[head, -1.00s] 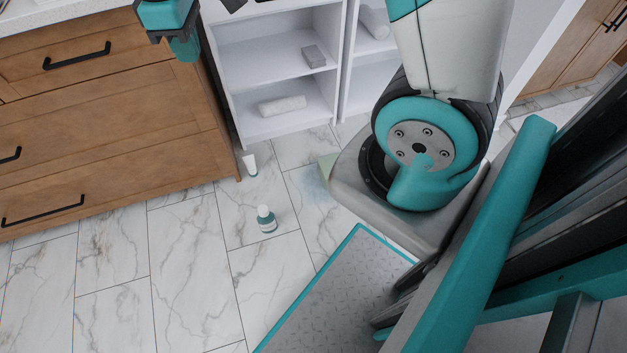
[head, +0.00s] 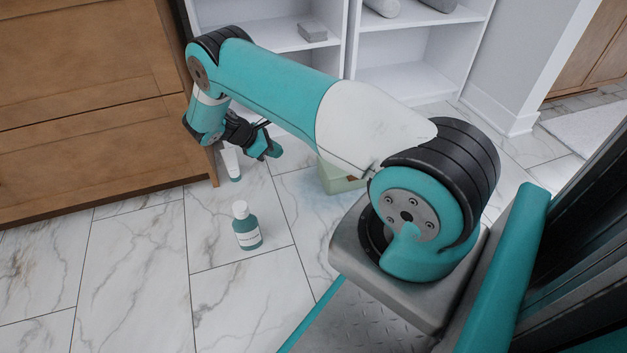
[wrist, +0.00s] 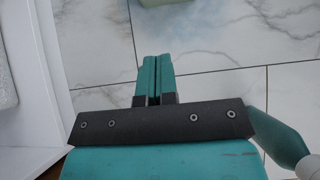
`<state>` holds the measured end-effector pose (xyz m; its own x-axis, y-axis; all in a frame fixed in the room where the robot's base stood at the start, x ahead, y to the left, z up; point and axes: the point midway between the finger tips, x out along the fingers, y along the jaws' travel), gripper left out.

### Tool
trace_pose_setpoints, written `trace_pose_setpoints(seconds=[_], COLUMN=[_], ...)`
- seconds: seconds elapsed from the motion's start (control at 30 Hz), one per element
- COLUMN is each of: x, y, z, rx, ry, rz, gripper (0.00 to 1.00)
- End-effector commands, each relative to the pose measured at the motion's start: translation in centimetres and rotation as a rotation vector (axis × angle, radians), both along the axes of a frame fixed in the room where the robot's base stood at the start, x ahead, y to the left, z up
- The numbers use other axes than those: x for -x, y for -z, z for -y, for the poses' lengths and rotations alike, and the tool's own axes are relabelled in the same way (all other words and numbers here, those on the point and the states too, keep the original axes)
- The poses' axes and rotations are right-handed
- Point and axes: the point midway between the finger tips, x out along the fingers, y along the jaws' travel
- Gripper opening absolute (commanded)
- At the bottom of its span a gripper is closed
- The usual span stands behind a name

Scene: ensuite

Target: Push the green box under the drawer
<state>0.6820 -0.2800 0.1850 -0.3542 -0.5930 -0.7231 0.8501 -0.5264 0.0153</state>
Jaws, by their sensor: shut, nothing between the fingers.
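The pale green box (head: 338,178) stands on the marble floor in front of the white shelving, partly hidden behind my arm in the head view. Its edge also shows at the top of the wrist view (wrist: 160,2). The wooden cabinet with its lower drawer (head: 85,160) is at the left, with a gap to the floor beneath it. My gripper (head: 274,151) is low, between the cabinet's corner and the box, and apart from the box. In the wrist view its fingers (wrist: 156,62) are together and empty, pointing toward the box.
A teal bottle with a white cap (head: 246,228) stands nearer on the floor. White shelves (head: 405,85) stand behind. The floor at the front left is clear.

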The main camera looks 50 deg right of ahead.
Motion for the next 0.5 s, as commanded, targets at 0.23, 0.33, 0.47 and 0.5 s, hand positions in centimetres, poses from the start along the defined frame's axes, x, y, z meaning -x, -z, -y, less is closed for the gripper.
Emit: trace_pose_setpoints(seconds=[0.23, 0.33, 0.47, 0.5], x=[1.0, 1.7, 2.8, 3.1], y=[3.0, 4.4, 6.6, 7.2], z=[1.4, 2.5, 4.1, 4.7], rx=[0.013, 0.012, 0.012, 0.011], ry=[-0.003, -0.002, -0.001, -0.002], rz=[-0.028, -0.028, -0.028, -0.028], gripper=[0.00, 0.00, 0.00, 0.00])
